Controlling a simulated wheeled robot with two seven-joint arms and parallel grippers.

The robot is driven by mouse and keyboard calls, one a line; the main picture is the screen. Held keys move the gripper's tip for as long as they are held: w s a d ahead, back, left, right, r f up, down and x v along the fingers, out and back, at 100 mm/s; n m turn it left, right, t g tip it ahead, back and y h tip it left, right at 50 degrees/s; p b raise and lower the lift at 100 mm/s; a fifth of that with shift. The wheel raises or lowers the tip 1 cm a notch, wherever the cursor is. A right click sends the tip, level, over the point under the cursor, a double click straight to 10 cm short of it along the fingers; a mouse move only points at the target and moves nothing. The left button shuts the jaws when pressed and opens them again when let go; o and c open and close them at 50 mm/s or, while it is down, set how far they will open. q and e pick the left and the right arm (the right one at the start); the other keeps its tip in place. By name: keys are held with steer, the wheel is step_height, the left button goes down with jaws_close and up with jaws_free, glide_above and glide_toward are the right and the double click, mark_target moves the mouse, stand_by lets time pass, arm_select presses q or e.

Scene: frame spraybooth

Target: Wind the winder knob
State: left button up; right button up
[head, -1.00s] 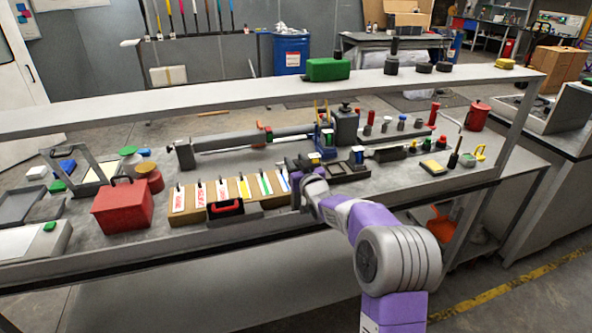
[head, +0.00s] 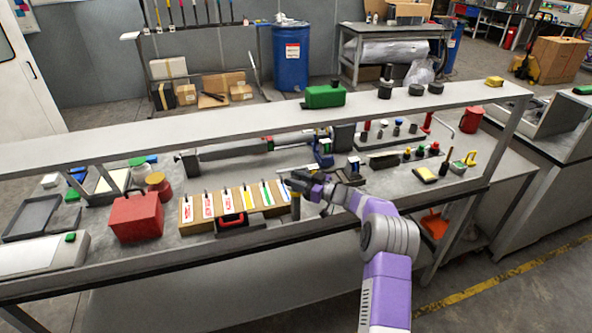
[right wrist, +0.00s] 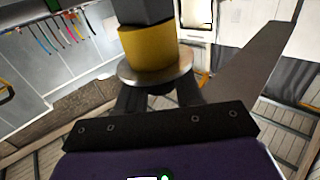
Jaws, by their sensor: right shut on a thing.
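My right gripper (head: 291,184) is over the front part of the bench, just right of the row of coloured labelled strips. It is shut on what looks like the winder knob (right wrist: 148,48). In the right wrist view this piece has a dark faceted part, a yellow band and a pale metal disc at the fingers. The fingers meet it at the disc, and the gripped part is hidden behind the disc. In the head view a small upright dark piece (head: 295,208) shows just below the gripper; its link to the knob is unclear. My left gripper is not in view.
A red box (head: 136,217) and the labelled strips rack (head: 186,210) stand left of the gripper. A blue device (head: 323,158) and a long grey tube (head: 235,148) lie behind it. A raised shelf (head: 200,122) spans the bench above them. Small tools stand to the right.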

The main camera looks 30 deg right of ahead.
steer(key=shift+n+g+y+p, duration=0.35)
steer(key=shift+n+g+y, duration=0.65)
steer(key=shift+n+y, duration=0.3)
steer(key=shift+y, duration=0.3)
steer(key=shift+r+n+g+y, duration=0.1)
steer(key=shift+n+g+y, duration=0.45)
steer(key=shift+g, duration=0.25)
steer(key=o, duration=1)
steer(key=shift+w+a, duration=0.1)
steer(key=v, duration=0.7)
steer(key=shift+s+d, duration=0.25)
